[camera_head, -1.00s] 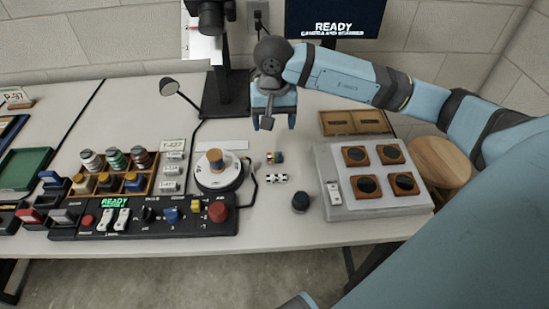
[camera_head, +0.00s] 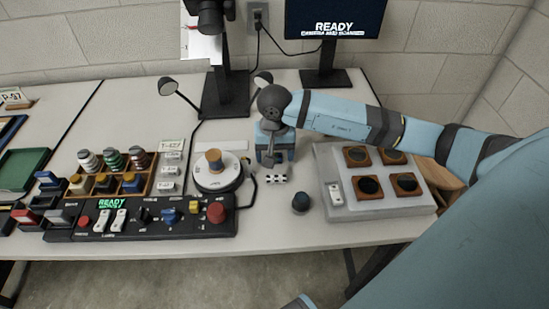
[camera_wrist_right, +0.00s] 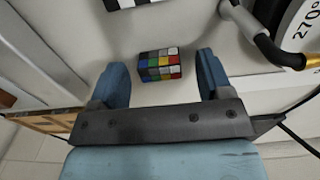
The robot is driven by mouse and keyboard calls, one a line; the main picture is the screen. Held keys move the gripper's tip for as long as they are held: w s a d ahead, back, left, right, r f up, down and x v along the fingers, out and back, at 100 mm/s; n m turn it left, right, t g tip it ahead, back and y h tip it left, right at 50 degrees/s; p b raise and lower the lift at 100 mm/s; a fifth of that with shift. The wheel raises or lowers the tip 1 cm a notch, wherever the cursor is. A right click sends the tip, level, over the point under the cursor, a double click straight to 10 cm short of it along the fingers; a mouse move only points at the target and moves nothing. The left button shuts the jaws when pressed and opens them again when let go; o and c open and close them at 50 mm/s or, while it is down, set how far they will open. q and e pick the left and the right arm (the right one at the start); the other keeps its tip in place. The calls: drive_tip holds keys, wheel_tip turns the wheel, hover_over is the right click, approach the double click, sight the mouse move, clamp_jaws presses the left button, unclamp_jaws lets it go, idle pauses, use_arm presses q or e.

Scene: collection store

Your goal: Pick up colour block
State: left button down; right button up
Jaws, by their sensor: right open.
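The colour block (camera_wrist_right: 159,64), a small block with a grid of coloured squares, lies on the table in the right wrist view. My right gripper (camera_wrist_right: 161,66) is open, with one finger on each side of the block and a visible gap to both. In the head view my right gripper (camera_head: 272,160) points down at the table behind the black-and-white block (camera_head: 276,179) and hides the colour block. My left gripper is not in view.
Left of my right gripper stands a round white turntable (camera_head: 218,177) with a cable. A dark round knob (camera_head: 301,201) and a grey tray (camera_head: 350,206) with several wooden-framed discs are to the right. A control panel (camera_head: 130,230) runs along the front left.

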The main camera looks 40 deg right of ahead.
drive_tip(key=shift+c, duration=0.2)
drive_tip(key=c, duration=1)
drive_tip(key=shift+o, duration=0.2)
